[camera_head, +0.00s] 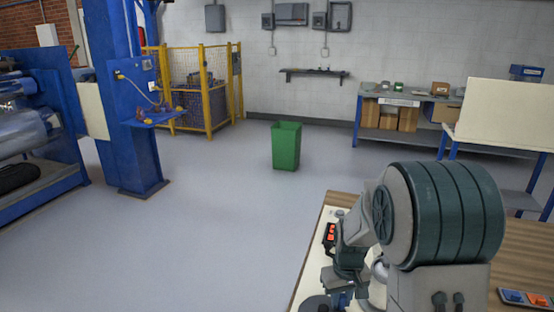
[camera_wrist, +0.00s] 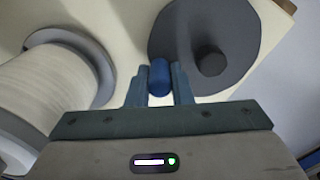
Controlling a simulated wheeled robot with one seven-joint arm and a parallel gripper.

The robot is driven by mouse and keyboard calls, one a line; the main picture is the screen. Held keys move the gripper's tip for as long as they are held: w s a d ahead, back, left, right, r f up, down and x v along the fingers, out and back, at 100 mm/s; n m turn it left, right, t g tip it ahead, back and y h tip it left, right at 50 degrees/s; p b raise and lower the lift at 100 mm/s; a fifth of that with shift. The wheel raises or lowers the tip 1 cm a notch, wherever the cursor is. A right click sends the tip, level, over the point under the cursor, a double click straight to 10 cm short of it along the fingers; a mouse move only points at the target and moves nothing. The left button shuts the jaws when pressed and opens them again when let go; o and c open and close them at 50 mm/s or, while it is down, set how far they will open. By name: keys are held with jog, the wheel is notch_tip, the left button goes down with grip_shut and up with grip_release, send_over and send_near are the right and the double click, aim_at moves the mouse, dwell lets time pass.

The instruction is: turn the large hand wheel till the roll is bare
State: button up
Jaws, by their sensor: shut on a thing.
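In the wrist view the large hand wheel is a dark grey disc (camera_wrist: 185,22) with a darker round hub and a blue handle knob (camera_wrist: 160,80) near its rim. My gripper (camera_wrist: 158,72) has one finger on each side of the knob and is shut on it. The roll (camera_wrist: 42,95) lies to the left, pale with fine lines around it, between grey flanges. I cannot tell how much film is on it. In the head view the wheel (camera_head: 316,303) shows only partly at the bottom edge. My arm hides most of it there, and the roll is hidden.
A wooden bench (camera_head: 530,262) with a cream board stands under my arm. A small box with red buttons (camera_head: 330,234) sits beside the arm. A tray with blue and orange items (camera_head: 526,299) is at right. A green bin (camera_head: 286,146) stands on open grey floor.

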jog(key=shift+a, duration=0.15)
jog(key=shift+w+a, duration=0.65)
jog(key=shift+w, duration=0.25)
jog(key=shift+s, duration=0.1)
